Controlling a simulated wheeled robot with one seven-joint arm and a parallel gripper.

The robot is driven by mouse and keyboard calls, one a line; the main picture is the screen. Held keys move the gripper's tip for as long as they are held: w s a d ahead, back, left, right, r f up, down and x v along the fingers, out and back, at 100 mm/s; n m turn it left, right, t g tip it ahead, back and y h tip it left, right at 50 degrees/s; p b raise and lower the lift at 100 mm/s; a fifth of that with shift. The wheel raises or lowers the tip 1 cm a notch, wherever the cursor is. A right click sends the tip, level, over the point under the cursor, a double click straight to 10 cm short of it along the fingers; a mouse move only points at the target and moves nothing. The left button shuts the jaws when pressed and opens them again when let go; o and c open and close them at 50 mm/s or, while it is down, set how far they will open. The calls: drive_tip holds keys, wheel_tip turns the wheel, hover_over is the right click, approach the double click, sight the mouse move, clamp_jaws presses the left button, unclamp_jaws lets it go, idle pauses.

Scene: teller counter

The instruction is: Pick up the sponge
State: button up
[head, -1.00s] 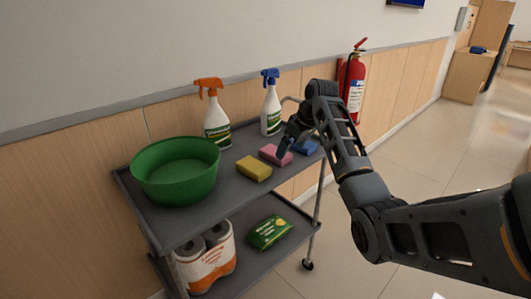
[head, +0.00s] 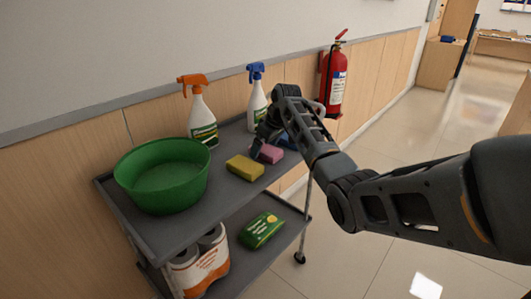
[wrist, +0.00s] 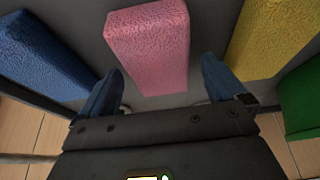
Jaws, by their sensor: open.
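A pink sponge (head: 267,153) lies on the top shelf of the grey cart, between a yellow sponge (head: 245,168) and a blue sponge (head: 288,140). In the wrist view the pink sponge (wrist: 148,45) is in the middle, the blue sponge (wrist: 40,55) at left and the yellow sponge (wrist: 274,36) at right. My gripper (wrist: 158,90) is open, its two fingers apart on either side of the pink sponge's near end. In the head view my gripper (head: 262,143) partly covers the pink and blue sponges. The jaws hold nothing.
The cart's top shelf (head: 215,190) also bears a green basin (head: 162,176), an orange-topped spray bottle (head: 200,118) and a blue-topped one (head: 257,100). Paper rolls (head: 200,266) and a green packet (head: 262,230) sit below. A fire extinguisher (head: 331,82) hangs on the wall.

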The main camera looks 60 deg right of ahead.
drive_tip(key=shift+w+f, duration=0.1)
drive_tip(key=shift+f, duration=0.15)
drive_tip(key=shift+f, duration=0.1)
idle(0.3)
drive_tip(key=c, duration=1)
